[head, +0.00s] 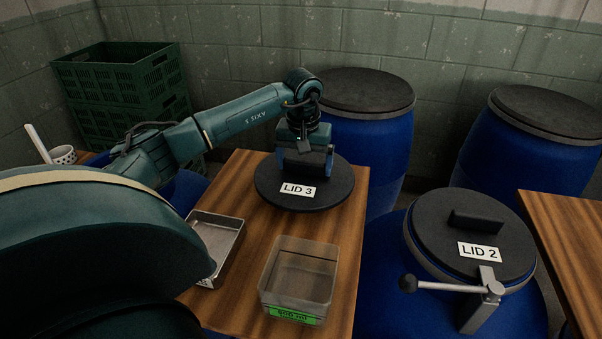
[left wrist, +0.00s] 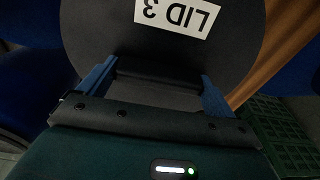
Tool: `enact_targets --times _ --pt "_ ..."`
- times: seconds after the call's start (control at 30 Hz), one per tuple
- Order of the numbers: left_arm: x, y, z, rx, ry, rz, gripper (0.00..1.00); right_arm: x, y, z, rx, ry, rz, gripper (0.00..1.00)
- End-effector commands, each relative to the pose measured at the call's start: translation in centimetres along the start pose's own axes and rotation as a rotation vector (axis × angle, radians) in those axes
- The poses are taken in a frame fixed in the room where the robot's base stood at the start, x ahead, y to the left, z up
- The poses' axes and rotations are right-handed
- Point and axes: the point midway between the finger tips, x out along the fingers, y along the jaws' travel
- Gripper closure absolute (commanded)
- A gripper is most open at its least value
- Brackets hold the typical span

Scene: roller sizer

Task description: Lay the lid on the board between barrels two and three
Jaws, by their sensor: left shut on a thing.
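The round black lid marked LID 3 (head: 333,190) is over the wooden board (head: 345,240) between the blue barrels. It looks level, but I cannot tell whether it touches the board. My left gripper (head: 305,165) is above the lid and shut on its handle, which is mostly hidden by the jaws. In the left wrist view, the lid (left wrist: 235,45) lies between and beyond the blue fingers of the gripper (left wrist: 158,90). Barrel two (head: 375,285) stands right of the board with a lid marked LID 2 (head: 435,215) on it. My right gripper is not in view.
An open metal tray (head: 238,250) and a clear bin with a green label (head: 264,290) stand on the board in front of the lid. A lever clamp (head: 440,287) sticks out from barrel two. Green crates (head: 95,80) and closed blue barrels (head: 375,150) stand behind.

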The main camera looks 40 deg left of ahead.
Motion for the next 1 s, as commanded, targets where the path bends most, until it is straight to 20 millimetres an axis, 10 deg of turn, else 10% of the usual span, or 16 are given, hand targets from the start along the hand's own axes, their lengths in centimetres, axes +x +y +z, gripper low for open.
enact_targets --times 0.77,0.8,1.0 --pt "4.8 0.1 0.5 0.000 0.005 0.003 0.43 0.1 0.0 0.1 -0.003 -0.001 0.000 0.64" --pt "4.7 0.1 0.5 0.001 0.003 0.002 0.07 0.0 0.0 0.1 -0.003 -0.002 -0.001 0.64" --pt "4.7 0.1 0.5 0.001 0.003 0.002 0.00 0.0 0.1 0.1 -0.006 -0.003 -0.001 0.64"
